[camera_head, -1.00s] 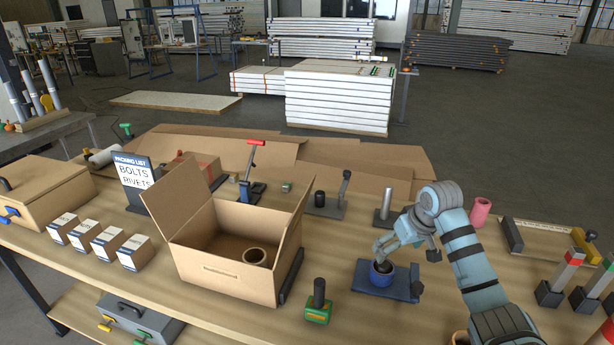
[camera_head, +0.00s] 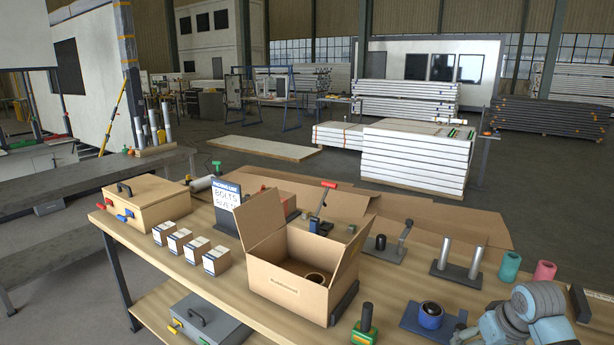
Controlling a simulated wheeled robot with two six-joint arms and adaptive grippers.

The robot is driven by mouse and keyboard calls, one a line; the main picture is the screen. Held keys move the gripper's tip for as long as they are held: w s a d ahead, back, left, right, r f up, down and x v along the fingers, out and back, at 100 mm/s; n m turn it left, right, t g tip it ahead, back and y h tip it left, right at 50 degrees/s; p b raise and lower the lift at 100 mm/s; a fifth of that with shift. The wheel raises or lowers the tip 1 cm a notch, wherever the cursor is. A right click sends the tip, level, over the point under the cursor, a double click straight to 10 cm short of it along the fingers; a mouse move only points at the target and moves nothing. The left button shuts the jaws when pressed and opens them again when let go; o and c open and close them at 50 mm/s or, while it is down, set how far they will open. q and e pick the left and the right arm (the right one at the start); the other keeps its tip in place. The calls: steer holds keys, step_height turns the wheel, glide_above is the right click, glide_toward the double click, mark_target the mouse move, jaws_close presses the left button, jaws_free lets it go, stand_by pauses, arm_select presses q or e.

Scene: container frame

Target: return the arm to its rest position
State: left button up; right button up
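My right arm comes in at the lower right corner of the head view as a blue-grey arm. The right gripper (camera_head: 468,334) is only partly in view, close to the picture's bottom edge, and its fingers are too unclear to tell open from shut. It is just right of a blue plate (camera_head: 412,318) that bears a dark blue round cup-like piece (camera_head: 431,316). The piece stands apart from the fingers. My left gripper does not show.
Several small cartons (camera_head: 182,240), a packing list sign (camera_head: 228,205) and a wooden case (camera_head: 145,205) are left. Two metal posts (camera_head: 460,257) and a green-based tool (camera_head: 365,325) stand near the plate.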

steer(key=s+a+f+n, duration=0.2)
steer(key=s+a+f, duration=0.8)
steer(key=s+f, duration=0.15)
steer(key=s+a+f, duration=0.1)
steer(key=s+a, duration=0.2)
steer(key=s, duration=0.5)
steer(key=s+a+f, duration=0.1)
steer(key=s+a, duration=0.3)
steer(key=s, duration=0.4)
steer(key=s+d+f+g, duration=0.1)
steer(key=s+f, duration=0.1)
steer(key=f, duration=0.8)
steer(key=s+d+f+g, duration=0.1)
steer(key=f, duration=0.9)
steer(key=s+f+m+g, duration=0.1)
steer(key=s+f, duration=1)
steer(key=s, duration=0.2)
steer(key=shift+s+d+f, duration=0.2)
steer(key=shift+d+f, duration=0.1)
steer(key=shift+d, duration=0.05)
